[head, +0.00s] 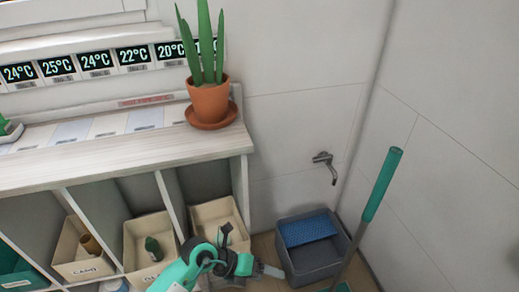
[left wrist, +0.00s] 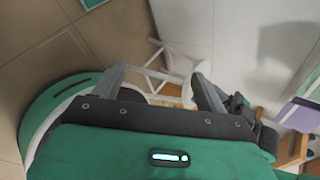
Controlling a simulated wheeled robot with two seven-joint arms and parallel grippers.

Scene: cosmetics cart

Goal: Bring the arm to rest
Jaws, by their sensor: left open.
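My left arm (head: 190,268), green and dark, comes in at the bottom of the head view, in front of the shelf bins. Its gripper (head: 266,270) is by the right end of the shelf, close to the grey tub in the picture. In the left wrist view the two dark fingers (left wrist: 162,88) stand wide apart with nothing held between them. A white frame-like structure shows beyond the fingers. My right gripper is in neither view.
A white shelf unit (head: 130,153) holds cream bins (head: 147,228) with items. A potted plant (head: 209,101) stands on its top right corner. A grey tub (head: 315,262) with a blue cloth (head: 306,231) sits on the floor, beside a green-handled pole (head: 382,184).

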